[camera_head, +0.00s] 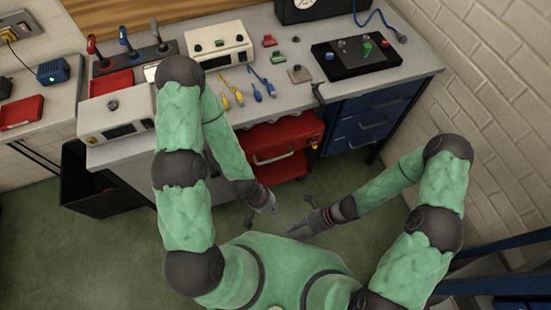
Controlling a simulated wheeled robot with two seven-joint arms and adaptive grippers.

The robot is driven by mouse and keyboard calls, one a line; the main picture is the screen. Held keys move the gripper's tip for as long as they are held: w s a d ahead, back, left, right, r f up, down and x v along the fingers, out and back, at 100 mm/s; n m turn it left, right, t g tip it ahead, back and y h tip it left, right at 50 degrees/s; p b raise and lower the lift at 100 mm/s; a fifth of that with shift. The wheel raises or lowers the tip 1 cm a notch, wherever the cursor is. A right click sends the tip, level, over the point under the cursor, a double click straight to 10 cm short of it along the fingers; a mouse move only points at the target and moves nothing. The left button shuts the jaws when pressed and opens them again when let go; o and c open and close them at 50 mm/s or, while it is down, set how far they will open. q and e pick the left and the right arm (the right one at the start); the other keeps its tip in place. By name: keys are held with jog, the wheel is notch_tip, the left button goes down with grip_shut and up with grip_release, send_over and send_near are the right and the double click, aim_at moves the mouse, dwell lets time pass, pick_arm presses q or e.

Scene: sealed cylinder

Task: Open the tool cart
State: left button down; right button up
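The red tool cart (282,148) stands under the workbench, in the gap left of the blue drawers. Its front has a pale horizontal handle, and red parts show below it. Whether any part is pulled out is hard to tell from above. My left gripper (262,216) is above the floor in front of the cart, apart from the handle, with its fingers spread and empty. My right gripper (299,216) is to its right, also apart from the cart, with its fingers spread and nothing between them.
The workbench (170,152) carries instruments, yellow and blue cables and small parts. A blue drawer unit (365,118) is right of the cart. A black open bin (85,185) stands at left. A brick wall and blue frame (505,285) bound the right. The green floor before the cart is clear.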

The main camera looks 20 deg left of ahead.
jog(key=w+a+m+t+y, duration=0.25)
jog(key=w+a+m, duration=0.2)
jog(key=m, duration=0.25)
jog(key=m+t+y, duration=0.2)
jog(key=m+t, duration=0.9)
jog(key=m, duration=0.5)
send_near(277, 159)
jog(key=b+x, duration=0.3)
jog(key=x, duration=0.6)
jog(key=shift+w+a+f, duration=0.15)
jog(key=shift+a, duration=0.1)
jog(key=shift+w+a+b, duration=0.35)
jog(key=shift+w+a, duration=0.05)
jog(key=shift+a, duration=0.1)
jog(key=shift+c, duration=0.3)
grip_shut()
